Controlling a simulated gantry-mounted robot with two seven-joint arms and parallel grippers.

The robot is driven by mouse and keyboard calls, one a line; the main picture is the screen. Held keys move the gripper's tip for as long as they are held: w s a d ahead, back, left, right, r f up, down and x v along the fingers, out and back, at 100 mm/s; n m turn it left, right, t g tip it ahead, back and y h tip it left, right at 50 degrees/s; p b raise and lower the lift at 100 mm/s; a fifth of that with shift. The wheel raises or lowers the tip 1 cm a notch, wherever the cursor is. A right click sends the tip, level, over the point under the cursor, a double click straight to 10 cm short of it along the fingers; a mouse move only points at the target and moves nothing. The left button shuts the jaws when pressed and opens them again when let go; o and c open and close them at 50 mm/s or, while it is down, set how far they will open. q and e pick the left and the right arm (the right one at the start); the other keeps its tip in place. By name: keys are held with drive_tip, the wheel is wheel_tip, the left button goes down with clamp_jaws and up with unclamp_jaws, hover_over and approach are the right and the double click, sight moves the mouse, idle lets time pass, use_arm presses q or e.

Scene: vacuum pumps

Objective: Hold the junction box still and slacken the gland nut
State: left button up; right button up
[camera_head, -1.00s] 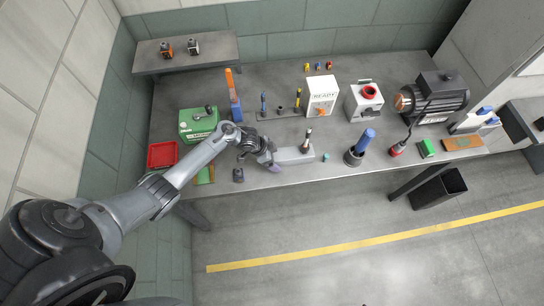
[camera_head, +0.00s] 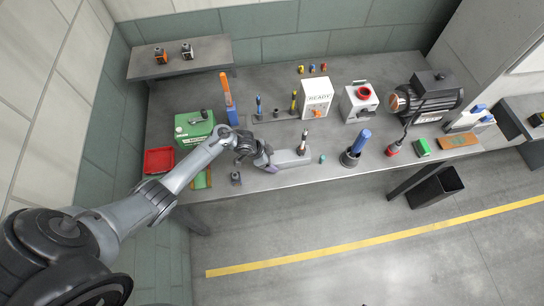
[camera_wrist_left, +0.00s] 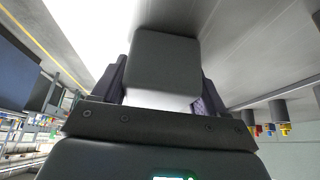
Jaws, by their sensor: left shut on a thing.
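A light grey box (camera_head: 289,158), which looks like the junction box, lies at the front edge of the bench in the head view. My left gripper (camera_head: 267,158) is shut on the box's left end. In the left wrist view a grey rounded block (camera_wrist_left: 164,62) sits between the two fingers of the left gripper (camera_wrist_left: 163,88). My right gripper is in neither view.
Left of my gripper are a green case (camera_head: 194,127), a red tray (camera_head: 159,161) and a small dark part (camera_head: 236,178). To the right stand a blue-handled tool in a holder (camera_head: 356,148) and a motor (camera_head: 428,100). A white READY box (camera_head: 317,98) stands behind.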

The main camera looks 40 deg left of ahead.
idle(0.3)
use_arm(q)
drive_tip(key=o, duration=1.3)
